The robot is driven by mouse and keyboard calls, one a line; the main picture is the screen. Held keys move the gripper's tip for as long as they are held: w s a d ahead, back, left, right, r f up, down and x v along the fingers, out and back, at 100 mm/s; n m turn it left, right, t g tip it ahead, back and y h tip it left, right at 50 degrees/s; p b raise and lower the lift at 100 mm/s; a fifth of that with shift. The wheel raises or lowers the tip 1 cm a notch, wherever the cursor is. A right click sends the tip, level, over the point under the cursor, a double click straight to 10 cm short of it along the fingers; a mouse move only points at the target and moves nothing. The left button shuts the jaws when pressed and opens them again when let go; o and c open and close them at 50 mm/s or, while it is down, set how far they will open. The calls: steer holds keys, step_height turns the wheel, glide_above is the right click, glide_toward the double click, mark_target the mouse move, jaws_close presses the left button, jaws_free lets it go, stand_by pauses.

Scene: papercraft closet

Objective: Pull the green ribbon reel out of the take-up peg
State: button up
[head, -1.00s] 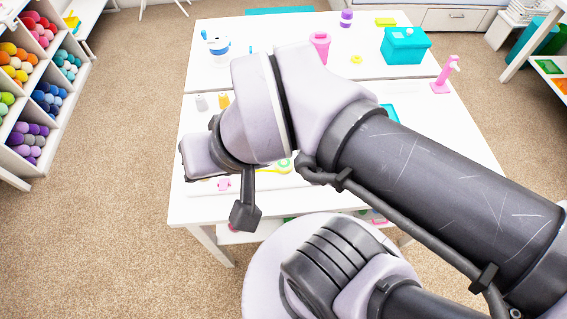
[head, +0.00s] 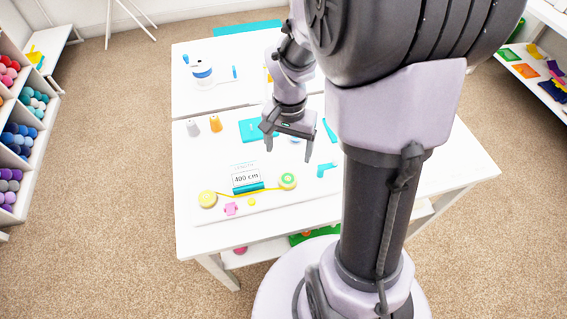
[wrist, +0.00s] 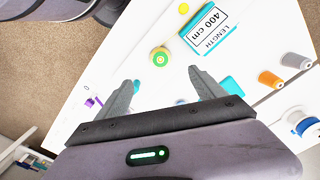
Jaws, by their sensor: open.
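The green ribbon reel (head: 288,181), a yellow disc with a green ring on top, sits at the right end of the length-measuring station on the table. It also shows in the wrist view (wrist: 160,57), just beyond the fingertips. The take-up peg is not distinguishable under it. A yellow ribbon runs left to another yellow reel (head: 207,199), passing the "400 cm" length display (head: 247,180). My gripper (head: 287,150) is open and empty, pointing down above the table behind the green reel. In the wrist view its two fingers (wrist: 162,76) are spread apart, with nothing between them.
A pink piece (head: 231,209) and a small yellow piece (head: 252,202) lie in front of the ribbon. A teal tool (head: 326,170) lies right of the green reel. Grey (head: 192,128) and orange (head: 215,124) spools stand behind left. The table's front left is clear.

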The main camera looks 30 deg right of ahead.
mark_target(288, 179)
step_height(288, 179, down, 13)
steer(key=b, duration=0.5)
steer(key=c, duration=1.4)
steer(key=shift+r+p, duration=1.5)
steer(key=shift+r, duration=0.4)
steer(key=shift+c, duration=0.3)
steer(key=shift+r+p, duration=1.15)
steer(key=shift+r, duration=0.35)
steer(key=shift+r+p, duration=1.15)
steer(key=shift+r, duration=0.35)
